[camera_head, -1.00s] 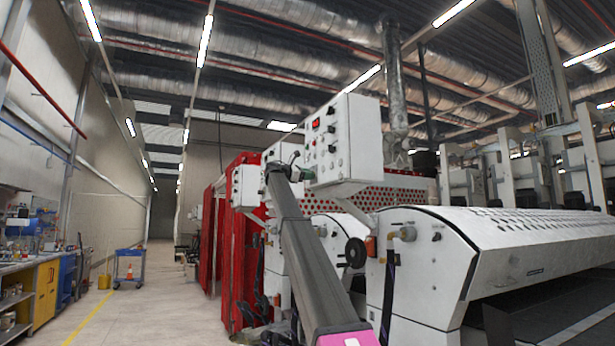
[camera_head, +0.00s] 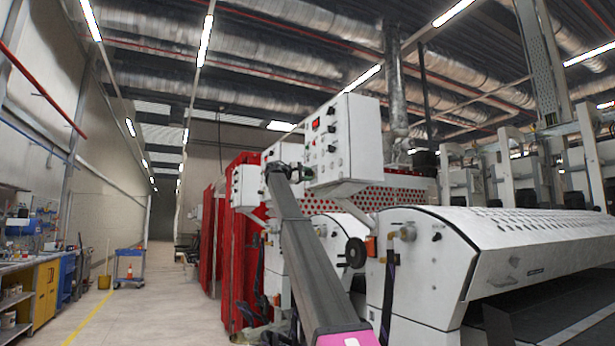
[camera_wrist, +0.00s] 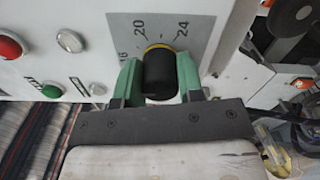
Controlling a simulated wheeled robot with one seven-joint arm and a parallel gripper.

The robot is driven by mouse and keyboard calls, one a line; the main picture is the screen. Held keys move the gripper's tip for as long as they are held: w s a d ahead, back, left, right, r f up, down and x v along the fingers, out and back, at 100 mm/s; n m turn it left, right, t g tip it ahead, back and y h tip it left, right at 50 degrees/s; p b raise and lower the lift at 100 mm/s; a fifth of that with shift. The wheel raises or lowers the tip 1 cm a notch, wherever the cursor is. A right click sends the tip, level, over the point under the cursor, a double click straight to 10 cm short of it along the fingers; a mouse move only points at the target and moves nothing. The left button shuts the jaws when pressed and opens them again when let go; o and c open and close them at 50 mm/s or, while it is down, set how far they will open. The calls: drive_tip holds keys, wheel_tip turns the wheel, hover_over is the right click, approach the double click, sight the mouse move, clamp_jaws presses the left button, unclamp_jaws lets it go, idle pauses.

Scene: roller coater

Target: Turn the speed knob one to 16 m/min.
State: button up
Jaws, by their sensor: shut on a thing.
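The black speed knob (camera_wrist: 161,82) with a yellow ring at its base sits on a grey dial plate (camera_wrist: 205,22) in the wrist view. The marks 16, 20 and 24 show around it. The knob's pointer cannot be made out. My gripper (camera_wrist: 158,62) has its two green fingers on either side of the knob and is shut on it. In the head view, my gripper (camera_head: 290,172) is small and dark at the lower left of the white control box (camera_head: 355,140), and the knob cannot be told apart there.
A red button (camera_wrist: 10,46), a green button (camera_wrist: 51,91) and clear lamps lie left of the knob in the wrist view. Red curtains (camera_head: 240,200) hang left of the arm. A white machine cover (camera_head: 520,240) stands right.

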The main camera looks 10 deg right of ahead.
drive_tip(key=shift+m, duration=0.6)
drive_tip(key=o, duration=0.9)
drive_tip(key=shift+a, duration=0.1)
drive_tip(key=v, duration=1)
drive_tip(key=shift+s+a, duration=0.15)
drive_tip(key=shift+a, duration=0.15)
